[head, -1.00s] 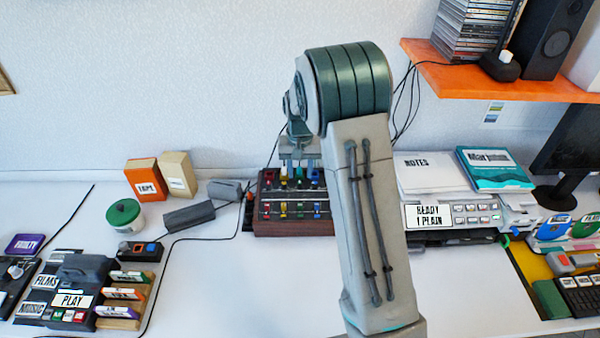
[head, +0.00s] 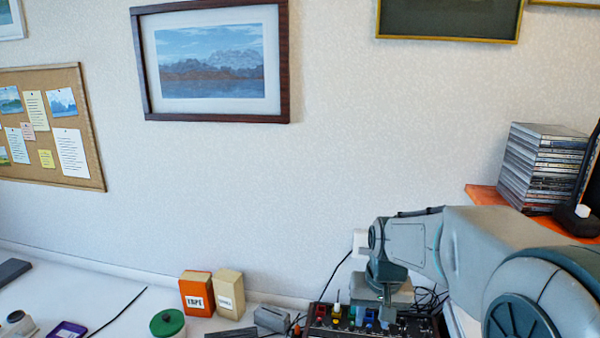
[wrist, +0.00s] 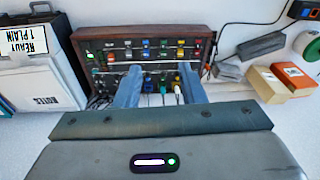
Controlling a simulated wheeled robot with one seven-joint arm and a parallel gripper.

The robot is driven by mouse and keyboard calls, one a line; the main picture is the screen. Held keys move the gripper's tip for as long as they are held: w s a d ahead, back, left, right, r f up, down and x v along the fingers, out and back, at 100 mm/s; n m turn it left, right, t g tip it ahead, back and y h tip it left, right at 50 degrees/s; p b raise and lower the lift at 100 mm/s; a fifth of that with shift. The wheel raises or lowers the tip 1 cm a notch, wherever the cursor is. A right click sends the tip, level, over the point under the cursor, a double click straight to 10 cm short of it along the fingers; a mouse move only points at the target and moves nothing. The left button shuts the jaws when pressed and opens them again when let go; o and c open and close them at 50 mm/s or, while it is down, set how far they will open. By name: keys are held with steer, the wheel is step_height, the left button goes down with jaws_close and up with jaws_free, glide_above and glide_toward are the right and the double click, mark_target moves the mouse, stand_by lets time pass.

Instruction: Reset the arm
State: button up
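My arm reaches in from the lower right of the head view, bent at a large round joint. My gripper (head: 374,318) points down in front of the rack of coloured knobs (head: 320,325). In the wrist view my gripper (wrist: 160,72) has its two blue-grey fingers spread apart, with nothing held between them. The wooden-sided rack (wrist: 88,50) is beyond the fingertips, with coloured knobs and a few plugged cables showing between the fingers. I cannot tell how far the fingertips are from it.
An orange TAPE box (head: 196,292), a cream box (head: 229,294) and a green-lidded jar (head: 167,323) stand left of the rack. An orange shelf (head: 484,196) with stacked disc cases (head: 540,165) is at right.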

steer(key=s+r+n+t, duration=0.1)
steer(key=s+r, duration=0.1)
steer(key=s, duration=1.4)
steer(key=shift+d+r+t, duration=0.15)
steer(key=shift+r+t, duration=0.05)
steer(key=shift+t, duration=0.1)
steer(key=shift+c, duration=0.3)
stand_by(2.3)
